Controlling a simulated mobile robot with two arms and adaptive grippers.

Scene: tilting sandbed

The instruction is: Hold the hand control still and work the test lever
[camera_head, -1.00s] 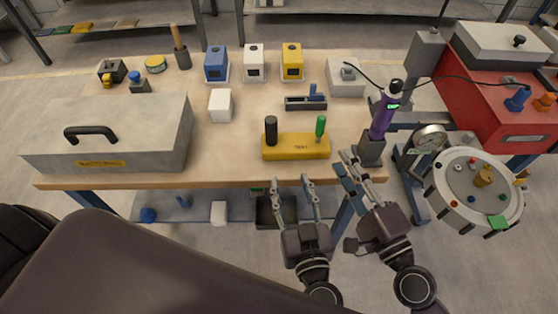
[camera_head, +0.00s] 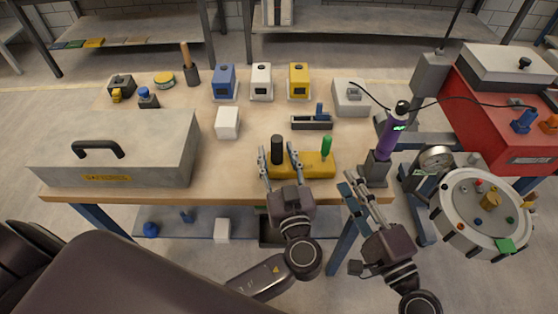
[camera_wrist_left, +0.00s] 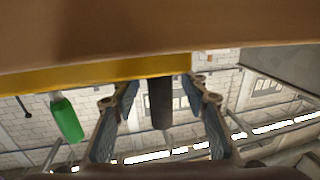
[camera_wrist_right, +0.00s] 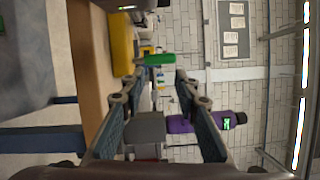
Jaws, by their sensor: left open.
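A yellow block (camera_head: 312,163) with an upright black grip (camera_head: 277,149) and an upright green lever (camera_head: 327,146) sits near the table's front edge. My left gripper (camera_head: 278,157) is open, its fingers on either side of the black grip. The left wrist view shows the black grip (camera_wrist_left: 160,103) between the parted fingers, with the green lever (camera_wrist_left: 66,118) outside them. My right gripper (camera_head: 355,183) is open and empty at the table's front right corner. A purple handheld device (camera_head: 390,134) with a lit green display stands in a dark holder (camera_head: 376,169) just beyond it.
A grey case (camera_head: 115,150) fills the table's left front. A white cube (camera_head: 227,123), a dark slotted block with a blue piece (camera_head: 312,122) and several coloured boxes stand behind. A round drum (camera_head: 483,210) and a red cabinet (camera_head: 500,125) are at the right. A cable crosses above the holder.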

